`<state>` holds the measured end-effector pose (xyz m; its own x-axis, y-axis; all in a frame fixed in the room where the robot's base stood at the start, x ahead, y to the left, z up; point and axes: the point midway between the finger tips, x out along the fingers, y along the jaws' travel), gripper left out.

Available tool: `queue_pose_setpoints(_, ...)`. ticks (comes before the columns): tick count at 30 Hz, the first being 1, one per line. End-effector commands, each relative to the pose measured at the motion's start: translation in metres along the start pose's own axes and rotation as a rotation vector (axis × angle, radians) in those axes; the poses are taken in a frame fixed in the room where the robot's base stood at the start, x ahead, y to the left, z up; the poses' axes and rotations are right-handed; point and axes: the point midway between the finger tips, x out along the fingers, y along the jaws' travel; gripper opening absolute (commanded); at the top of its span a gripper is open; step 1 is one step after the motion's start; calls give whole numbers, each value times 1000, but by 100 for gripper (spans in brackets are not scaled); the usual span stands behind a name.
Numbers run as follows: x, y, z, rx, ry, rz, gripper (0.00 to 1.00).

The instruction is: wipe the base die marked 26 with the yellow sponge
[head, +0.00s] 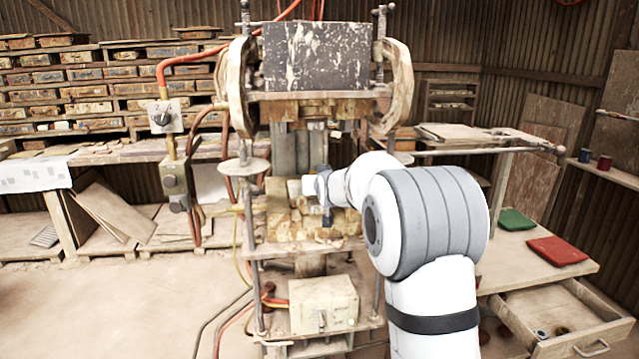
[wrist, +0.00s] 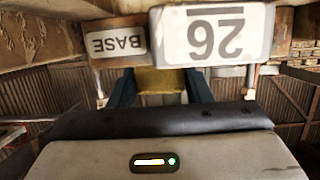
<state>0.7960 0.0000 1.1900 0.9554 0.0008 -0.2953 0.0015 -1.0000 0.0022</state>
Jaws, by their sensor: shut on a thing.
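The base die shows its upside-down white plates across the top of the wrist view, the plate marked 26 (wrist: 212,36) and the BASE plate (wrist: 118,43). My gripper (wrist: 160,88) has its two blue fingers shut on the yellow sponge (wrist: 160,80), just below the plates in the picture. Whether the sponge touches the die is unclear. In the head view my gripper (head: 325,188) is at the front of the press's lower blocks (head: 290,228). The sponge and the number cannot be made out there.
The press's dark upper plate (head: 316,57) and side posts frame the space around my gripper. A bench with a green cloth (head: 516,219) and a red cloth (head: 557,251) stands at right, its drawer (head: 572,318) open. Floor at left is clear.

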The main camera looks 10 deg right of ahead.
Motion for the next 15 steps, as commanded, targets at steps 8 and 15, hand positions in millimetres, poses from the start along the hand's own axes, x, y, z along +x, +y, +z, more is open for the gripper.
queue_pose_setpoints(8,-11,0,5,0,-3,0,25)
queue_pose_setpoints(15,-12,0,7,0,-2,0,25)
